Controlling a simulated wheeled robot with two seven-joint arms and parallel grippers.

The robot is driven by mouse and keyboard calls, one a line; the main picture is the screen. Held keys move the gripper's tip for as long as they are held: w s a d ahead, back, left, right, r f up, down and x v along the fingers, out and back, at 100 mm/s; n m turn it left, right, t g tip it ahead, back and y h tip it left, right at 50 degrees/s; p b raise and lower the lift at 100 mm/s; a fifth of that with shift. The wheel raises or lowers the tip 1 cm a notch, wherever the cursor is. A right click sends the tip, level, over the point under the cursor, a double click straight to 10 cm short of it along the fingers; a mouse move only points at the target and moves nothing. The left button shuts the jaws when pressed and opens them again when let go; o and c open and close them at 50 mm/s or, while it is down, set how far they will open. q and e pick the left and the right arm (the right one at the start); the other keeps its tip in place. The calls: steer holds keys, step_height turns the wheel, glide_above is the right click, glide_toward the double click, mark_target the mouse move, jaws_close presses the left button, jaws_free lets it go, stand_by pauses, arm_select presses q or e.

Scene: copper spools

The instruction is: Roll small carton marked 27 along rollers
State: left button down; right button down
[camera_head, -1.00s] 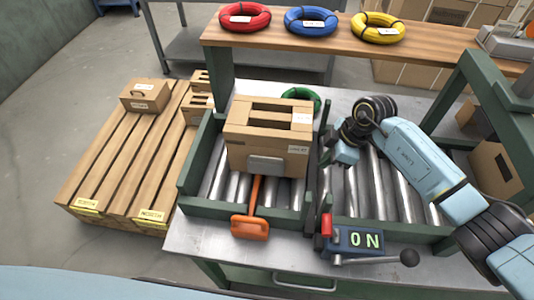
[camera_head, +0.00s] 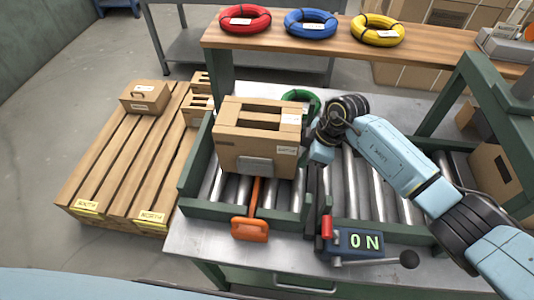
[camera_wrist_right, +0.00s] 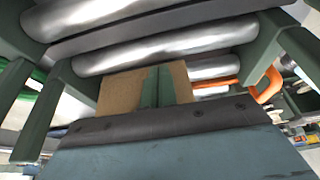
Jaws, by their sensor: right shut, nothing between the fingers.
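An open-topped brown carton (camera_head: 232,151) sits on the rollers (camera_head: 216,188) of the left bay, with a white label whose marking I cannot read. My right gripper (camera_head: 322,152) is shut and empty, close to the carton's right side by the green divider; I cannot tell whether it touches. The right wrist view shows rollers (camera_wrist_right: 165,48) and a brown surface (camera_wrist_right: 120,88) close to the gripper. My left gripper is out of view.
An orange-handled tool (camera_head: 250,228) lies against the bay's front rail. A control box (camera_head: 358,241) reading ON stands right of it. A smaller carton (camera_head: 145,97) rests on a pallet (camera_head: 110,165) at left. A green coil (camera_head: 301,97) lies behind.

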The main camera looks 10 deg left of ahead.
steer(key=shift+a+b, duration=0.35)
steer(key=shift+a, duration=2.5)
steer(key=shift+d+r+p, duration=0.1)
steer(key=shift+d+p, duration=0.85)
steer(key=shift+d, duration=0.35)
steer(key=a+p+v, duration=0.1)
steer(key=p+v, duration=1.2)
steer(key=p, duration=0.1)
steer(key=shift+a+r, duration=0.2)
steer(key=shift+r, duration=0.15)
